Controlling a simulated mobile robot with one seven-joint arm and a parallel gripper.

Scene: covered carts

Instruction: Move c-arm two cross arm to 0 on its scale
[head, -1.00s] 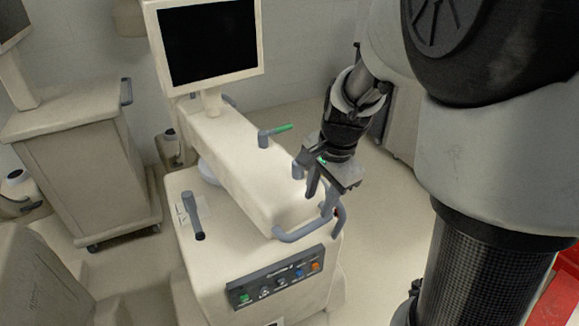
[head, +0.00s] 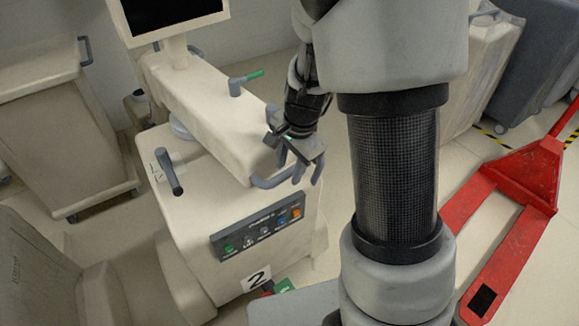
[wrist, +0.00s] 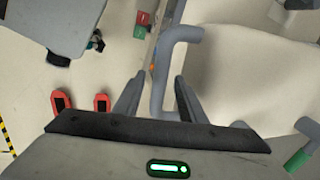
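C-arm two is a cream cart (head: 190,225) with a "2" label (head: 256,279) on its lower front. Its cross arm (head: 205,110) is the long cream beam on top, carrying a grey front handle (head: 262,183). My gripper (head: 289,160) is at the right side of this handle. In the wrist view my gripper (wrist: 158,77) is open, with one finger on each side of the handle bar (wrist: 161,85). Contact is not clear. A grey lever (head: 168,172) stands beside a small pale plate on the cart top. I cannot read any scale.
A control panel (head: 260,234) is on the cart front. A green-tipped grey lever (head: 245,82) rises beside the beam, below the monitor (head: 172,15). A red pallet jack (head: 520,185) is at right. Another cart (head: 70,130) stands at left. Open floor lies between cart and pallet jack.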

